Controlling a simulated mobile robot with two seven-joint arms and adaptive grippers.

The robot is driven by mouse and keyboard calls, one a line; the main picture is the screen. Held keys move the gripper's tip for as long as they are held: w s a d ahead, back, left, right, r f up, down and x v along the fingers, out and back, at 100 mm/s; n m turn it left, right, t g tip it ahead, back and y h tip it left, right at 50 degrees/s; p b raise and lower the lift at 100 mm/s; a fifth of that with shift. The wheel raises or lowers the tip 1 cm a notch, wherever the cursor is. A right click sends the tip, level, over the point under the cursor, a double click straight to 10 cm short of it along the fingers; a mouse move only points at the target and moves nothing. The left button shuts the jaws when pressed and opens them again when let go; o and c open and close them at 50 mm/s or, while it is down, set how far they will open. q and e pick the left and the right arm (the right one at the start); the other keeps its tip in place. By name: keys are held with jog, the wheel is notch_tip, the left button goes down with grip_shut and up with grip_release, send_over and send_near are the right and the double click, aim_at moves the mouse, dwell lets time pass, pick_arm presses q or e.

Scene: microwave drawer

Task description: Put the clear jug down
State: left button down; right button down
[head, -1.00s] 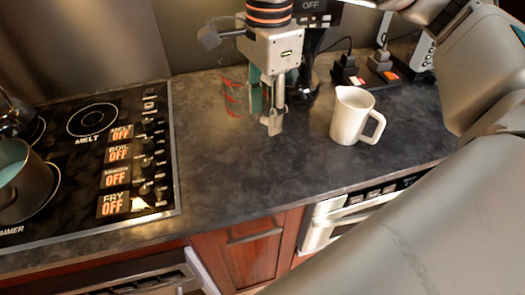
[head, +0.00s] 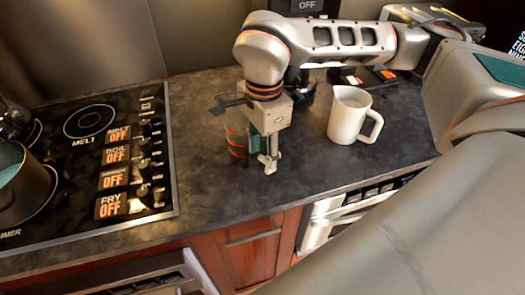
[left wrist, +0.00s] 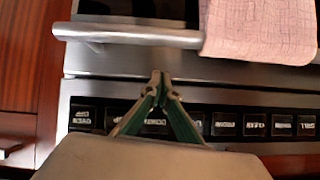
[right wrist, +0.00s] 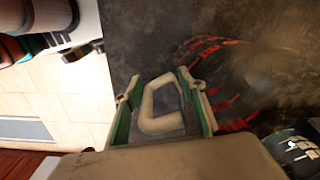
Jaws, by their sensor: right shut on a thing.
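The clear jug (head: 236,140), see-through with red markings, is above or on the dark counter left of the white jug; I cannot tell whether its base touches. My right gripper (head: 268,160) is on its right side, partly hiding it. In the right wrist view the jug's pale handle (right wrist: 158,108) lies between the fingers of my right gripper (right wrist: 158,90), and red markings on the clear body (right wrist: 215,80) show beyond. My left gripper (left wrist: 160,78) is shut and empty in front of the oven panel, outside the head view.
A white jug (head: 349,114) stands on the counter (head: 200,200) to the right. A black stove (head: 85,165) with a pot (head: 18,185) is at left. Small dark stands (head: 375,78) are at the back. The counter's front middle is clear.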

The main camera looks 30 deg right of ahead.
jog(key=shift+f, duration=0.1)
jog(key=c, duration=1.2)
grip_release()
jog(key=shift+c, duration=0.2)
notch_tip(320, 180, up, 12)
jog(key=shift+s, duration=0.2)
